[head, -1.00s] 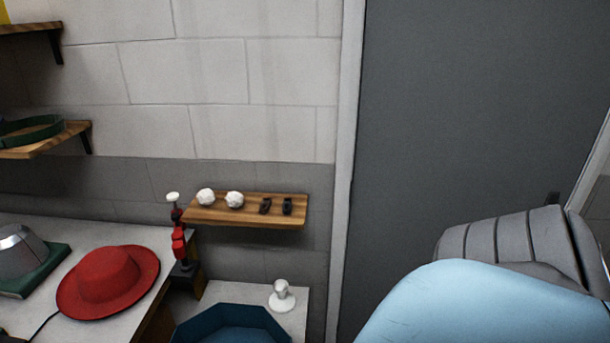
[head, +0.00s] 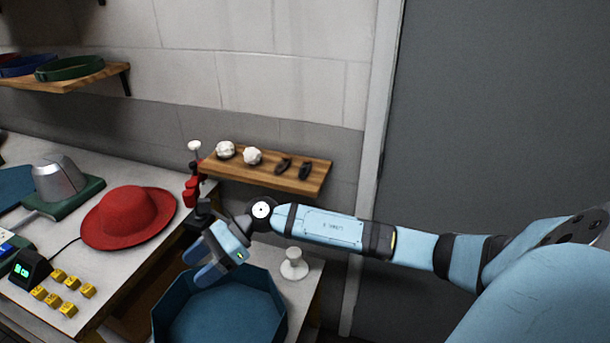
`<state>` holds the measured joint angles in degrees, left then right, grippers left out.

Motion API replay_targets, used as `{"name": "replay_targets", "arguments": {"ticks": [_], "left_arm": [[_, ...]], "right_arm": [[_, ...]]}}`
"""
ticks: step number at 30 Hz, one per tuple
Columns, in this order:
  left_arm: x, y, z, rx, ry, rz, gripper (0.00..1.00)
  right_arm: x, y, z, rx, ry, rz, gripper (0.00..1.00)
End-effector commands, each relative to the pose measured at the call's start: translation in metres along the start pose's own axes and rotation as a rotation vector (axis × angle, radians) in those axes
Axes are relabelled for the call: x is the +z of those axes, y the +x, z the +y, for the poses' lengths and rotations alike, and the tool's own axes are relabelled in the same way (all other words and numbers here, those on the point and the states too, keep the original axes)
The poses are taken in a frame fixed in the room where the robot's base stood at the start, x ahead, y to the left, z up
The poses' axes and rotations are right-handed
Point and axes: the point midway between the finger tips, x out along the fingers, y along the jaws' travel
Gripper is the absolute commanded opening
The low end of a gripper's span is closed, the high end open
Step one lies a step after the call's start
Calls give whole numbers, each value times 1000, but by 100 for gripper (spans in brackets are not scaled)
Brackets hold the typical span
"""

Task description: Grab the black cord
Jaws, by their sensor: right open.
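Two small dark pieces lie on the wooden wall shelf (head: 225,171), a left one (head: 283,165) and a right one (head: 306,169); they are too small to tell whether either is cord. A thin black cord (head: 66,246) runs on the grey table between the red hat and a small black device. My right gripper (head: 198,262) is open and empty, pointing down-left in front of the shelf, above the rim of the blue tub and apart from both dark pieces and the thin cord. My left gripper is not in view.
Two white lumps (head: 238,153) share the shelf. Below are a red-and-black clamp-like tool (head: 193,190), a blue tub (head: 222,310) and a white knob (head: 294,264). The red hat (head: 128,217), black device (head: 30,268) and yellow blocks (head: 68,309) stand on the left table.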

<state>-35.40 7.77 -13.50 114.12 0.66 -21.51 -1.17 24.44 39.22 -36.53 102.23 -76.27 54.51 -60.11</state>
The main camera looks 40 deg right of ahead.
Motion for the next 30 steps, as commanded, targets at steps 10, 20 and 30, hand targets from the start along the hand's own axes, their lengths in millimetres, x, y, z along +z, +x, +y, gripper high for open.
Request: {"name": "replay_targets", "arguments": {"ticks": [10, 20, 30], "left_arm": [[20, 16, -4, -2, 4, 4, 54], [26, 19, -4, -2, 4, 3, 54], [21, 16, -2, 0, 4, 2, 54]], "right_arm": [[-16, -232, -116, 143, -731, 1118, 62], [12, -365, -128, 249, -720, 1555, 62], [-45, -365, -146, 253, -717, 1560, 62]]}}
